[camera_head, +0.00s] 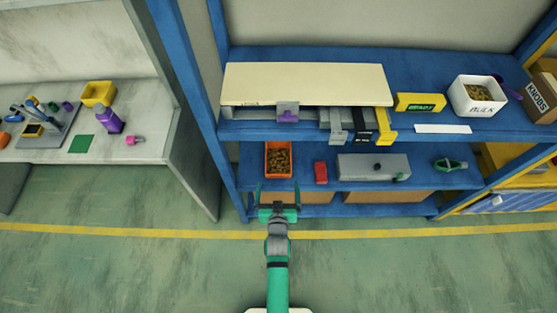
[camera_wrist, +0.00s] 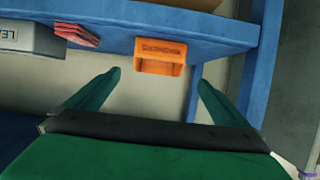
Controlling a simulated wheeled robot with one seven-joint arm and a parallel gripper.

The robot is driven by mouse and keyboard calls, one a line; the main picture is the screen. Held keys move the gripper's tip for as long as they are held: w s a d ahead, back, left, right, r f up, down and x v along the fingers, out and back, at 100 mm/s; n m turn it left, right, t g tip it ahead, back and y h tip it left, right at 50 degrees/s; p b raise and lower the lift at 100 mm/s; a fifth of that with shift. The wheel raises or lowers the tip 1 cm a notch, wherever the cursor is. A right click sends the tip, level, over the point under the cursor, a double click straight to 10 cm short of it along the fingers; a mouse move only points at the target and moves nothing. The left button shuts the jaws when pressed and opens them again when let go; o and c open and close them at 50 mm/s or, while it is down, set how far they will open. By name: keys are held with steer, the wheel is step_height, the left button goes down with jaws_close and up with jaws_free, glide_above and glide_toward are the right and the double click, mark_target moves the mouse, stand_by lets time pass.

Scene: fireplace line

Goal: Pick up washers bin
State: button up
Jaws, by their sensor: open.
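An orange bin (camera_head: 278,160) filled with small brownish pieces sits at the left end of the lower blue shelf. It also shows in the wrist view (camera_wrist: 160,57), where its labelled face is too blurred to read; I take it for the washers bin. My gripper (camera_head: 278,188) is open and empty, just in front of the shelf and lined up with the bin. In the wrist view its two green fingers (camera_wrist: 159,76) are spread wider than the bin. The bin appears beyond the fingertips, and I see no contact.
A blue post (camera_head: 203,100) stands left. The floor in front is clear.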

mark_target(278, 161)
steer(key=w, duration=0.6)
steer(key=shift+w+f, duration=0.25)
steer(key=shift+w, duration=0.1)
steer(key=x, duration=0.6)
steer(key=shift+s, duration=0.1)
steer(key=shift+f+x, duration=0.15)
steer(key=shift+x, duration=1)
steer(key=shift+f+x, duration=0.2)
steer(key=shift+x, duration=1)
steer(key=shift+s+d, duration=0.15)
steer(key=shift+r, duration=0.1)
steer(key=c, duration=1.1)
